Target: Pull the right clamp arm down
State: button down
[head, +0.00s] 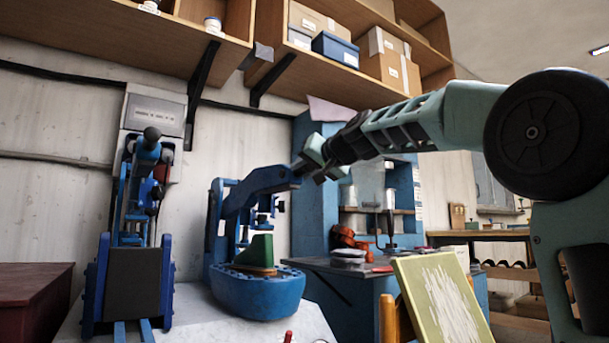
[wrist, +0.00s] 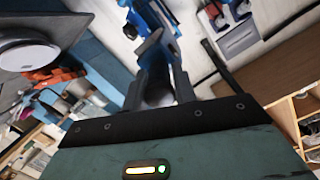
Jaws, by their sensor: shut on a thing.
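The right clamp arm (head: 262,182) is a blue bar that rises from a blue frame and slants up to the right over the blue tub-shaped base (head: 258,292). It stands raised, well above the green block (head: 257,250) on that base. My gripper (head: 312,163) is shut on the outer end of the clamp arm. In the wrist view the dark fingers (wrist: 157,75) meet around its end, and the blue clamp (wrist: 150,18) runs on beyond them. The fingers hide the gripped part.
A second blue clamp machine (head: 130,230) stands at the left. Shelves with boxes (head: 336,49) hang above. A blue cabinet (head: 305,215) stands behind my gripper. A yellow-green board (head: 440,300) leans at the front right.

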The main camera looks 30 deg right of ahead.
jog(key=shift+f, duration=0.75)
jog(key=c, duration=1.2)
grip_release()
jog(key=shift+w+d, duration=0.1)
jog(key=shift+r, duration=0.15)
jog(key=shift+s+r, duration=0.25)
jog(key=shift+s, duration=0.3)
jog(key=s+d+r+b, duration=0.1)
jog(key=s+b, duration=0.3)
jog(key=s, duration=1.2)
jog(key=shift+r, duration=0.6)
jog(key=shift+s, duration=0.1)
